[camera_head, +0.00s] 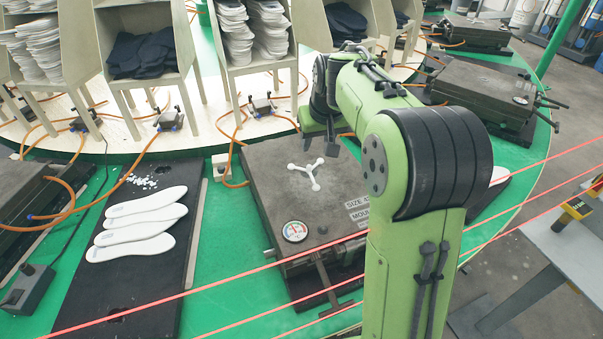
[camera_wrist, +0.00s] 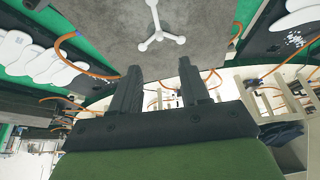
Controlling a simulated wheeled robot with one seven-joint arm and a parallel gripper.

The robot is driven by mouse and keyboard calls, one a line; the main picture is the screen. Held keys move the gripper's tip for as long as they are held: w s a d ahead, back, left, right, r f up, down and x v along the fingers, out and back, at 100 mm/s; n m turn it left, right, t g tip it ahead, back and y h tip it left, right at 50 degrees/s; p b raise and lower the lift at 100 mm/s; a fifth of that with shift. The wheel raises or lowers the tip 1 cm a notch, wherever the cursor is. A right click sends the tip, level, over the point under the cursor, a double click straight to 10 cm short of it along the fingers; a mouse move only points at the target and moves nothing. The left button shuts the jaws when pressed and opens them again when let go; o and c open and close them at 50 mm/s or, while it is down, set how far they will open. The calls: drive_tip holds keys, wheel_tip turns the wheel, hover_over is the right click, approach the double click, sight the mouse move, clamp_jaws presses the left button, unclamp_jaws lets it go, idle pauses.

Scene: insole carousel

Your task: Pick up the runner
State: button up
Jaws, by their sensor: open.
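The runner (camera_head: 313,177) is a white three-armed piece with rounded ends. It lies on the flat top of a dark grey mould (camera_head: 275,205) in the middle of the head view. In the wrist view the runner (camera_wrist: 156,30) shows at the top centre, beyond my fingers. My gripper (camera_head: 320,143) is open and empty, above the far edge of the mould and apart from the runner. Its two dark fingers (camera_wrist: 160,80) are spread in the wrist view. My arm hides the right part of the mould.
White insoles (camera_head: 138,222) and small white bits (camera_head: 144,182) lie on a black mat left of the mould. A round gauge (camera_head: 295,231) sits at the mould's front. Bins (camera_head: 150,55) of insoles stand behind. Orange hoses (camera_head: 240,130) run around the mould's back.

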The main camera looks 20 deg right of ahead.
drive_tip(key=b, duration=0.2)
hover_over(310, 167)
drive_tip(key=s, duration=0.2)
drive_tip(key=f, duration=0.7)
drive_tip(key=shift+a+f, duration=0.15)
drive_tip(key=shift+a, duration=0.15)
drive_tip(key=x, duration=0.2)
drive_tip(key=b+x, duration=0.1)
drive_tip(key=x, duration=0.2)
drive_tip(key=shift+d+f, duration=0.2)
drive_tip(key=shift+f, duration=0.1)
drive_tip(key=shift+s+r, duration=0.1)
drive_tip(key=shift+r, duration=0.05)
clamp_jaws()
